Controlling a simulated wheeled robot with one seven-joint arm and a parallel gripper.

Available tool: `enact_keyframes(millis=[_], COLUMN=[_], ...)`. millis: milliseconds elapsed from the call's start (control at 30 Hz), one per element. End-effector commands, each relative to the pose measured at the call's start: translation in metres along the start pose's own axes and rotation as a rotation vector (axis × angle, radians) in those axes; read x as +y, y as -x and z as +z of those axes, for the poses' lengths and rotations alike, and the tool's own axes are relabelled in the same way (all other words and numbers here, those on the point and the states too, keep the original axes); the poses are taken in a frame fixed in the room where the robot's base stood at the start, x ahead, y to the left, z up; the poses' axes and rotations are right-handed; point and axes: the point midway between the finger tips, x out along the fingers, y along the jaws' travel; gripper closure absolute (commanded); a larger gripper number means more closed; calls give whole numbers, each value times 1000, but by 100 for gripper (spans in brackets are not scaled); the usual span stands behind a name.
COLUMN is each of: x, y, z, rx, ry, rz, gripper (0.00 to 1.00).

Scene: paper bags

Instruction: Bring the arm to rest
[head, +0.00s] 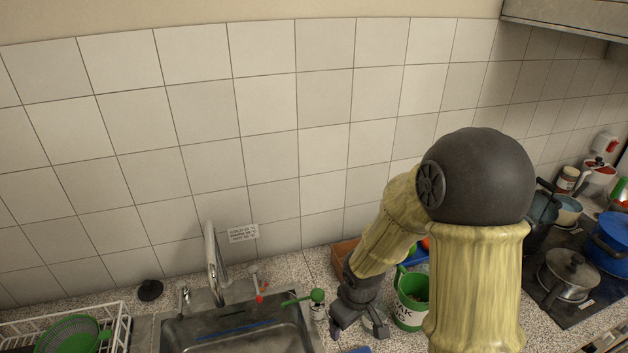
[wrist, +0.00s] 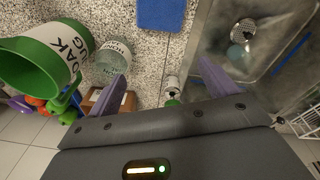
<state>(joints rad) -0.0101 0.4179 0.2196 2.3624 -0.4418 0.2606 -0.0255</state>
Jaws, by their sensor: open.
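My arm reaches across the right half of the head view, bent at a large dark joint, and hangs down toward the counter. My gripper (head: 358,328) is low over the counter, between the sink (head: 240,331) and a green-and-white mug (head: 411,301). In the wrist view its two purple fingers stand wide apart (wrist: 162,88) with nothing held between them. The gripper's height above the counter is hard to tell.
The wrist view shows the mug (wrist: 50,58), a clear glass (wrist: 112,62), a blue cloth or sponge (wrist: 161,14) and a small bottle (wrist: 172,84). A faucet (head: 213,262) rises behind the sink. A dish rack (head: 75,330) stands left; pots (head: 568,274) stand right.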

Motion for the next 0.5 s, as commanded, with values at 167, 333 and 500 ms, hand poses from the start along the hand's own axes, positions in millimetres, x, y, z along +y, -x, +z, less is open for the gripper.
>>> enact_keyframes(millis=[167, 333, 500], x=[16, 18, 16], y=[35, 62, 74], z=[38, 71, 88], rx=[22, 62, 91], ry=[-264, -507, -642], rz=[47, 52, 39], gripper=[15, 15, 15])
